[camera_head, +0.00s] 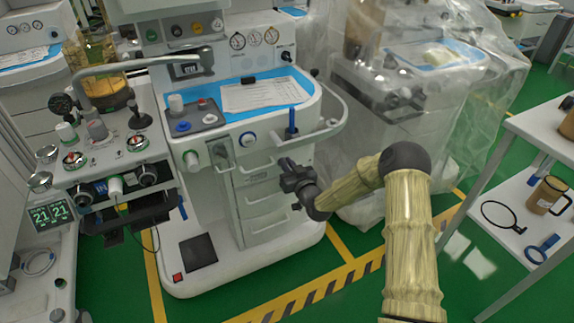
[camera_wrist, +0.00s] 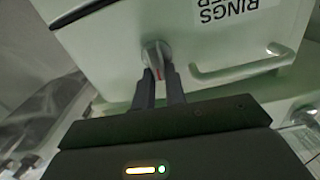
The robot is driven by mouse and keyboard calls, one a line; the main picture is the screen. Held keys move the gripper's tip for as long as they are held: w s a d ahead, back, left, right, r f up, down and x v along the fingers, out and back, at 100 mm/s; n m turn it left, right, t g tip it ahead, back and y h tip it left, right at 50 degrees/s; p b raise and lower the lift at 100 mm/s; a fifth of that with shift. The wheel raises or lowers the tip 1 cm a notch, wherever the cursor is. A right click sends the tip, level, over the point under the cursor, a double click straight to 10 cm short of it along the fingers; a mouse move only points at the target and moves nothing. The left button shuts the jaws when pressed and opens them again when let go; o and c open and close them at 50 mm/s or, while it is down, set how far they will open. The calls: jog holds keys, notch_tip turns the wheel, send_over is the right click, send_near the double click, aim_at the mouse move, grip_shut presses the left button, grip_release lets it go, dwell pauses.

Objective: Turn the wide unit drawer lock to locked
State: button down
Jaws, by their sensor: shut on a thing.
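In the wrist view the drawer lock (camera_wrist: 156,54) is a small grey round knob with a red mark, on a pale drawer front (camera_wrist: 110,55). My gripper (camera_wrist: 160,78) has its two dark fingers on either side of the knob, shut on it. The lock's exact angle is hard to read, as the fingers partly cover it. In the head view my gripper (camera_head: 288,180) reaches the right side of the drawer stack (camera_head: 262,203) on the central anaesthesia machine. The lock itself is hidden there behind the gripper. The drawers in view look closed.
A pale drawer handle (camera_wrist: 240,68) and an upside-down printed label (camera_wrist: 225,10) are close to the lock. A plastic-covered machine (camera_head: 385,100) stands just right of the central one. A white shelf (camera_head: 525,185) with mugs is at far right. Green floor is open between.

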jog(key=shift+w+d+f+m+b, duration=0.15)
jog(key=shift+d+f+m+b, duration=0.25)
jog(key=shift+m, duration=2.5)
jog(key=shift+w+d+f+m+b, duration=0.2)
jog(key=shift+m+b, duration=0.3)
jog(key=shift+m, duration=2.4)
jog(key=shift+w+d+f+m+b, duration=0.1)
jog(key=shift+d+f+m+b, duration=0.25)
jog(key=shift+m, duration=2.55)
jog(key=shift+a, duration=0.15)
jog(key=c, duration=1.5)
grip_release()
jog(key=shift+o, duration=0.3)
